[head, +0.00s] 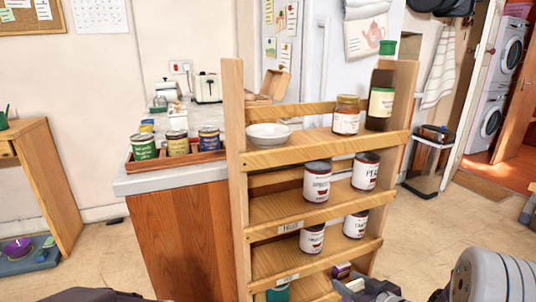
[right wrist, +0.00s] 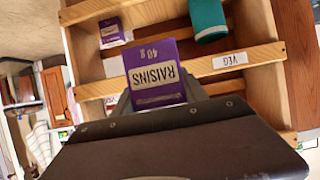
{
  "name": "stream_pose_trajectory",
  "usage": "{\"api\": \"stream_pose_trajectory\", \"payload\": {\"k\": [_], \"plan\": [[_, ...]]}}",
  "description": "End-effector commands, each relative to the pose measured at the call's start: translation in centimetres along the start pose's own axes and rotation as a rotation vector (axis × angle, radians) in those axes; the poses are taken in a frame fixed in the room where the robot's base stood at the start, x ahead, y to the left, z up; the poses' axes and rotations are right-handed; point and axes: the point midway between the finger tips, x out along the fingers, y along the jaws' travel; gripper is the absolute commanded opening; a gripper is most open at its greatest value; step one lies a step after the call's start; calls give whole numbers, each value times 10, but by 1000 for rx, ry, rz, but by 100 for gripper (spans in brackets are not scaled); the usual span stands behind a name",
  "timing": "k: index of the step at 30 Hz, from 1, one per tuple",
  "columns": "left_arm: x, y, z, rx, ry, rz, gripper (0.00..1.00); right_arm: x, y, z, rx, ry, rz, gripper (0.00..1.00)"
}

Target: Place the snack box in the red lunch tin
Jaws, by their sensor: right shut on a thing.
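My right gripper (right wrist: 158,100) is shut on a purple raisins box (right wrist: 156,76), the snack box, printed "RAISINS 40 g". In the right wrist view the box is held in front of the lower shelf of a wooden rack. In the head view my right gripper (head: 368,288) is at the bottom, beside the rack's lower right side; the held box is hard to make out there. A second purple box (right wrist: 112,32) stands on the shelf and also shows in the head view (head: 341,270). I see no red lunch tin. My left gripper is not in view.
The wooden rack (head: 236,150) holds several labelled cans, a jar (head: 346,115), a bottle (head: 381,95) and a white bowl (head: 268,134). A green can (right wrist: 208,18) stands on the low shelf. Behind is a counter (head: 160,182) with a tray of cans (head: 141,166) and a toaster (head: 208,88).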

Motion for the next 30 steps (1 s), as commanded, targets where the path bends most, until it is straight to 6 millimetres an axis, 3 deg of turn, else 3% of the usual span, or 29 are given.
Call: {"api": "stream_pose_trajectory", "payload": {"k": [1, 21, 25, 30], "plan": [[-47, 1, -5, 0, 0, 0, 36, -20, 0, -43, 0, 0, 0, 11], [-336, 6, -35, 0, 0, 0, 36, -147, 0, -304, 0, 0, 0, 11], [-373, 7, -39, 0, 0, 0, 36, -163, 0, -338, 0, 0, 0, 11], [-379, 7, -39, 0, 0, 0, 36, -166, 0, -343, 0, 0, 0, 11]]}}
